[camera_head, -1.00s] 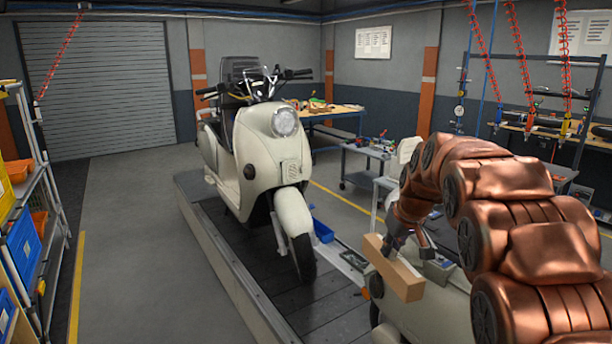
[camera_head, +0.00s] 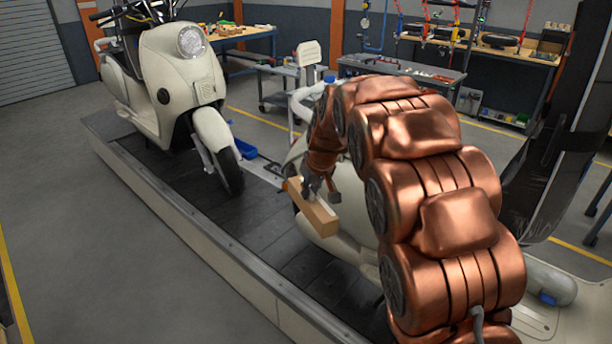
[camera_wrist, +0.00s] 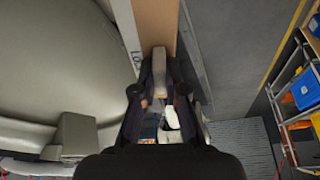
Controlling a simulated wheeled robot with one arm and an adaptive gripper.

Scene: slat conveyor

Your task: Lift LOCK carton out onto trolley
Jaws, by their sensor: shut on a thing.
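A long brown cardboard carton (camera_head: 320,219) with a pale upper face is held in my gripper (camera_head: 318,190), in the air over the slat conveyor (camera_head: 250,238) and close in front of a cream scooter body. In the wrist view the carton (camera_wrist: 155,22) lies between the two fingers of my gripper (camera_wrist: 160,85). Its pale side shows letters that begin "LO"; the rest is hidden by a finger. A grey trolley (camera_head: 268,104) stands on the floor behind the conveyor, with small items on its top.
A cream scooter (camera_head: 175,75) stands upright on the conveyor at left. A second cream body (camera_head: 355,243) is partly hidden behind my arm. A blue bin (camera_head: 243,149) lies beyond the first scooter. A workbench (camera_head: 405,68) stands at the back. Floor at front left is clear.

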